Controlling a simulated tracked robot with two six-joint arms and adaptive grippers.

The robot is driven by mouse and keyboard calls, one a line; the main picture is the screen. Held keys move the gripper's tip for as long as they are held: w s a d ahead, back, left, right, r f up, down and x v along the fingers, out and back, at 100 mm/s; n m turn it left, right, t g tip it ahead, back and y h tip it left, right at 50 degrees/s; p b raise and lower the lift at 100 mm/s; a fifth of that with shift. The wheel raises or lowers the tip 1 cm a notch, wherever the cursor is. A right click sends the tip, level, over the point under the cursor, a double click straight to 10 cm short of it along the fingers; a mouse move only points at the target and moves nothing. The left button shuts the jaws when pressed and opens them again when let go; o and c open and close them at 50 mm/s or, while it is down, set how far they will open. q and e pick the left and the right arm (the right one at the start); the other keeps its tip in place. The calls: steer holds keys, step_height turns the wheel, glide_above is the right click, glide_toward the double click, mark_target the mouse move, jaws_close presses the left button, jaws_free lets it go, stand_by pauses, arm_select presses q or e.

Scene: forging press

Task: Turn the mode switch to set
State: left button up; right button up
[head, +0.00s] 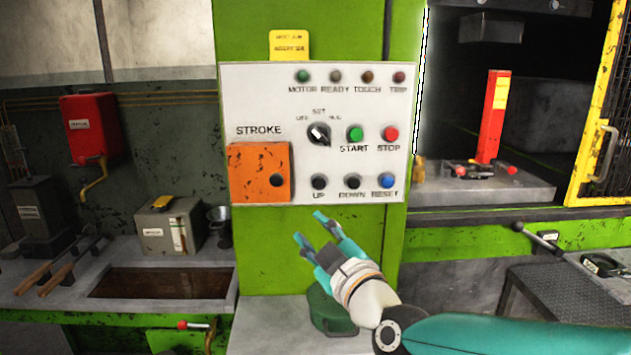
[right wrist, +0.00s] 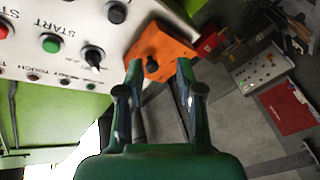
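The mode switch (head: 318,134) is a black rotary knob with a white pointer bar on the white control panel (head: 240,82). Three labels arc above it, with SET at the top. The bar slants toward the upper-left label, which looks like OFF. The knob also shows in the right wrist view (right wrist: 93,58), left of the fingers. My right gripper (head: 311,226) is below the panel, apart from it and lower than the switch. In the right wrist view its two fingers (right wrist: 160,66) are spread with nothing between them. My left gripper is not in view.
Near the switch are the green START button (head: 355,134), the red STOP button (head: 390,134), the black UP button (head: 319,181) and an orange STROKE cover (head: 247,188). A green rounded object (head: 325,312) stands on the bench below. A yellow guard (head: 598,130) is at the right.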

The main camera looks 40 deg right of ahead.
mark_target(321, 140)
steer(key=s+d+r+t+h, duration=0.2)
steer(key=s+d+r, duration=0.2)
steer(key=s+r, duration=0.3)
steer(key=x, duration=0.6)
steer(key=p+x, duration=0.1)
steer(key=x, duration=1.1)
steer(key=shift+s+a+r+p, duration=0.1)
steer(key=shift+s+r+p, duration=0.05)
steer(key=shift+r+p, duration=0.25)
